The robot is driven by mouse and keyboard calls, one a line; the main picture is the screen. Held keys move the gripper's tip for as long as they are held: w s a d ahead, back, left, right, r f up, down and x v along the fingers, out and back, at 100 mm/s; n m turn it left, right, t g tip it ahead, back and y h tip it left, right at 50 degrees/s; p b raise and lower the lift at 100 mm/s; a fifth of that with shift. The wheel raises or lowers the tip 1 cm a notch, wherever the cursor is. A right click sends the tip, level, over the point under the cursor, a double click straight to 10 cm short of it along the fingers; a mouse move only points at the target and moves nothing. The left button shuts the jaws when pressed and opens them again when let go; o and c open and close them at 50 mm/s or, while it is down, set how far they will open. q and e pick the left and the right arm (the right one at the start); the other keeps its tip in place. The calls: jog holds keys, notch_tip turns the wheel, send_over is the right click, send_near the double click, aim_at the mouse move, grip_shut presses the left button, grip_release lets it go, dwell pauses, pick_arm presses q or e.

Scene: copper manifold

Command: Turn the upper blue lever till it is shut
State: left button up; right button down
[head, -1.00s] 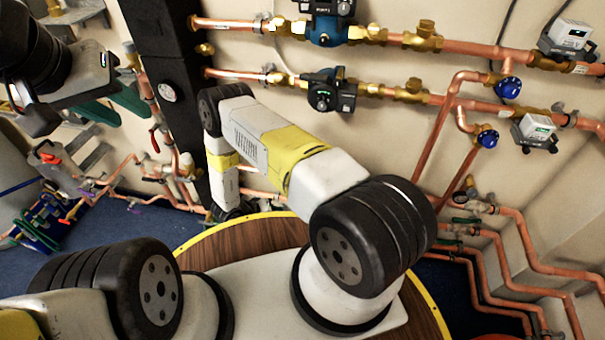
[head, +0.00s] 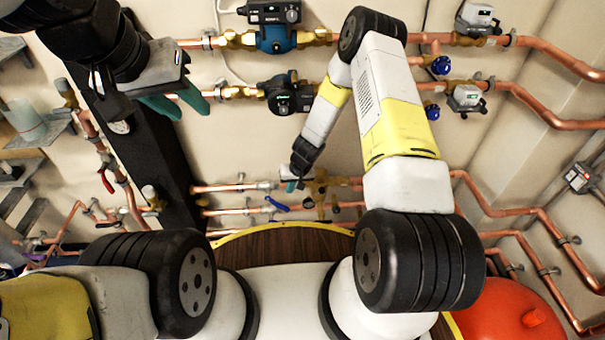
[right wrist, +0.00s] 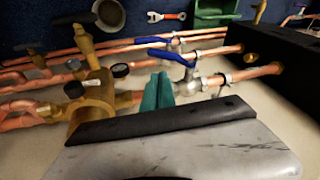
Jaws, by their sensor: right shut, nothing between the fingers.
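In the right wrist view, which looks upside down, a blue lever (right wrist: 176,57) lies roughly along the pipe at a silver valve (right wrist: 187,84). A second blue lever (right wrist: 177,41) shows on the pipe beyond. In the head view one blue lever (head: 277,204) shows just below my right gripper; I cannot tell which of the two it is. My left gripper (head: 178,104) is open and empty at the upper left.
A brass fitting with gauges (right wrist: 92,105) stands beside the right fingers. A black column (head: 150,165) rises at the left. Two pumps (head: 274,38) sit on the higher pipes. A red vessel (head: 508,318) is at the lower right.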

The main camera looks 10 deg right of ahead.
aim_at(278, 205)
jog(key=x, duration=0.9)
jog(key=shift+d+f, duration=0.2)
jog(key=shift+d, duration=0.05)
